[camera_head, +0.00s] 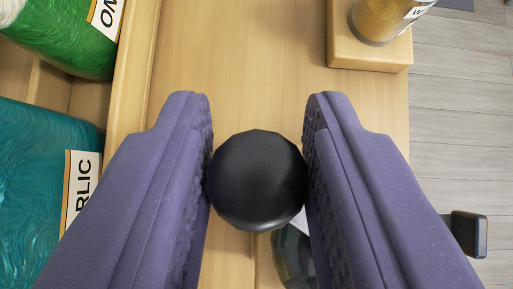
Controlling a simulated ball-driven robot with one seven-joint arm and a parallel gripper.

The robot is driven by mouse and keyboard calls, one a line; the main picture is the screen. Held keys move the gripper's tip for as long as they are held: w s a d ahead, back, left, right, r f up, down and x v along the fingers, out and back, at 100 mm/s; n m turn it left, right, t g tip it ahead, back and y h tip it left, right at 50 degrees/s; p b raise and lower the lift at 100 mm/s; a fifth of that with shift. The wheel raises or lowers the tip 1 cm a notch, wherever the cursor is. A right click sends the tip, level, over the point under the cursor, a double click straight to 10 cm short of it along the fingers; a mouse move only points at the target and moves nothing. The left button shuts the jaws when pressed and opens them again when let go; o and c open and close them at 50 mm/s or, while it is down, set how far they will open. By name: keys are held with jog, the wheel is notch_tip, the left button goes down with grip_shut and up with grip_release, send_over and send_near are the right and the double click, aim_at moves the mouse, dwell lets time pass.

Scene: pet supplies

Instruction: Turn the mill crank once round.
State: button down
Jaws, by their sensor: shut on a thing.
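A round black knob (258,180), which looks like the handle of the mill crank, sits in the middle of the view. My gripper (258,170) has its two purple padded fingers closed on the knob from left and right. Part of a dark, glassy body (291,258) with a pale metal piece shows below the knob, partly behind the right finger. The rest of the crank and mill is hidden by the knob and fingers.
A wooden surface (250,60) lies below. At left, a green container (70,35) and a teal container (40,150) stand behind a wooden ledge. A jar (380,20) stands on a wooden block (370,55) at upper right. Grey floor (460,120) lies beyond the right edge.

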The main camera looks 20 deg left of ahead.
jog(key=c, duration=0.8)
grip_release()
jog(key=shift+w, duration=0.15)
jog(key=shift+r, duration=0.1)
jog(key=p+v, duration=0.1)
jog(key=v, duration=0.6)
jog(key=shift+s+d+r+p, duration=0.1)
jog(key=shift+s+r+p, duration=0.1)
jog(key=shift+s+p, duration=0.15)
